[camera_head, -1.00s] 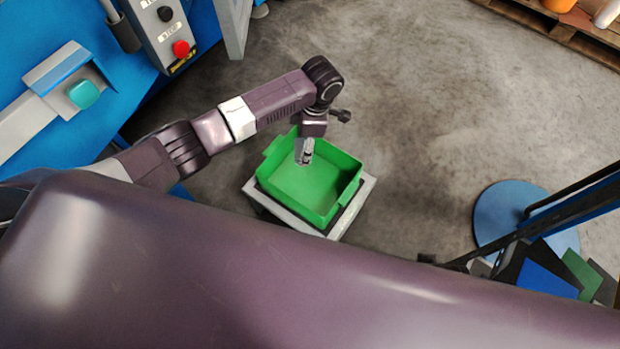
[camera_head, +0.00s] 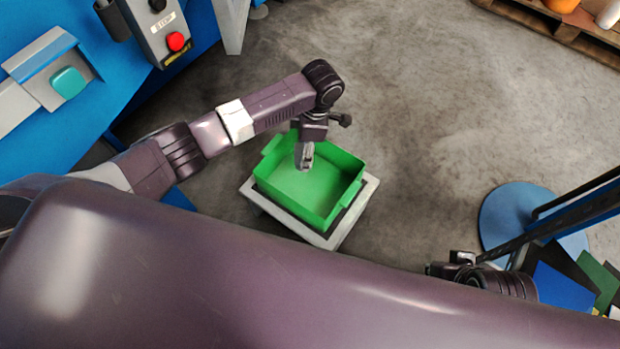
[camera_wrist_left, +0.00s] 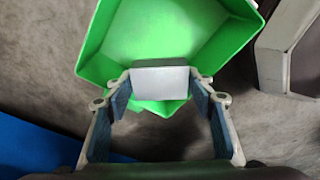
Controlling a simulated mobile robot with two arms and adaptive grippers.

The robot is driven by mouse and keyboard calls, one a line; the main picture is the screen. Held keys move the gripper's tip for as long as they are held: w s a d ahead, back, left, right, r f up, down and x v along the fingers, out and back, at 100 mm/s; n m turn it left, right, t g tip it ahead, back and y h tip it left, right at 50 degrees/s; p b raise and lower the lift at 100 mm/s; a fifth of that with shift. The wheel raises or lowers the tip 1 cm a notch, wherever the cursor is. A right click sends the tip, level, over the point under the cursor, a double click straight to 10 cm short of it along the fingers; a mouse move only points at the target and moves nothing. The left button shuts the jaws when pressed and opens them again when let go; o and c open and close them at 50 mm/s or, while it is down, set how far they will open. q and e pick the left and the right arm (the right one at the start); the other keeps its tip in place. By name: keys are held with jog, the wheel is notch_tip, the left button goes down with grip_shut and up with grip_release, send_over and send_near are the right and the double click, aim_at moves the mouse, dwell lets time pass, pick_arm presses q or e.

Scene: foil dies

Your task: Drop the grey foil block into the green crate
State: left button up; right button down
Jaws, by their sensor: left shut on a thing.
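The green crate (camera_head: 343,197) is an open box on a pale grey stand in the middle of the head view. My left gripper (camera_head: 305,163) points down over the crate's back part, inside its outline in this view. The left wrist view shows the gripper (camera_wrist_left: 161,88) with its blue-padded fingers shut on the grey foil block (camera_wrist_left: 160,79), a plain light grey block. The crate (camera_wrist_left: 235,45) lies beyond the block there. The block is hard to tell from the fingers in the head view. My right gripper's fingers do not show.
The crate's stand (camera_head: 330,240) has a pale rim around the crate. A blue machine with a red stop button (camera_head: 176,41) is at upper left. A blue round base (camera_head: 497,212) with a post is at right. Grey floor between is clear.

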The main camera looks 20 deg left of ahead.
pick_arm(q)
jog(key=o, duration=0.9)
jog(key=shift+r, duration=0.1)
jog(key=r, duration=0.4)
jog(key=d+r, duration=0.1)
jog(key=r, duration=0.6)
jog(key=shift+w+d+r, duration=0.25)
jog(key=shift+d+r, duration=0.1)
jog(key=shift+f, duration=0.1)
